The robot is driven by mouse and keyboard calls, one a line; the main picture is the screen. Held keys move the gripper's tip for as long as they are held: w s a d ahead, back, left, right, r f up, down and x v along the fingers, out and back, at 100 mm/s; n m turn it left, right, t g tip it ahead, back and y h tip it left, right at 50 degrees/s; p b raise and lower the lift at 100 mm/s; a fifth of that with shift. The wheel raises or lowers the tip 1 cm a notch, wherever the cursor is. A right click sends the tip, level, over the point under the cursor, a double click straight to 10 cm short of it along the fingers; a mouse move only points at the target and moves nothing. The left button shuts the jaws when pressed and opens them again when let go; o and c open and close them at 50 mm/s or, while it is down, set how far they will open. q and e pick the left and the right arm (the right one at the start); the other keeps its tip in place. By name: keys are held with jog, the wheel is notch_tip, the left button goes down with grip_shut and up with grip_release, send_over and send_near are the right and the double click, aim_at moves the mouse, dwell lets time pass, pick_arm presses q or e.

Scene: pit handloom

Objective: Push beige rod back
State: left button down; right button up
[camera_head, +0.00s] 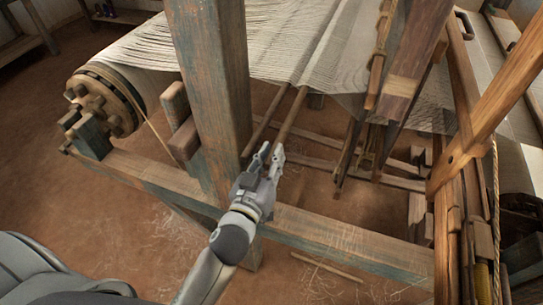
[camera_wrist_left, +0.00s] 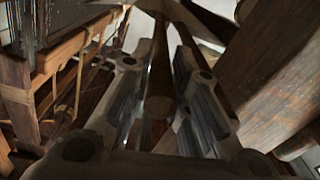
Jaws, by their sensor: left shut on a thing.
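The beige rod (camera_head: 291,118) runs from under the pale warp threads toward me, its near end at my left gripper. My left gripper (camera_head: 272,151) is shut on that near end, just above the loom's front lower beam. In the left wrist view the rod (camera_wrist_left: 159,75) lies lengthwise between the two fingers (camera_wrist_left: 155,80), pointing away from me. The fingers hide part of its end in the head view. My right gripper is not in view.
A second, darker rod (camera_head: 262,127) runs beside it on the left. A thick blue-brown post (camera_head: 209,80) stands close left of my gripper. The warp roller (camera_head: 110,95) is farther left. Hanging wooden bars (camera_head: 352,150) are to the right. The lower beam (camera_head: 330,235) crosses in front.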

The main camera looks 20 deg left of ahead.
pick_arm(q)
jog(key=shift+a, duration=0.45)
jog(key=c, duration=1.6)
grip_release()
jog(key=shift+c, duration=0.2)
jog(key=shift+a, duration=0.1)
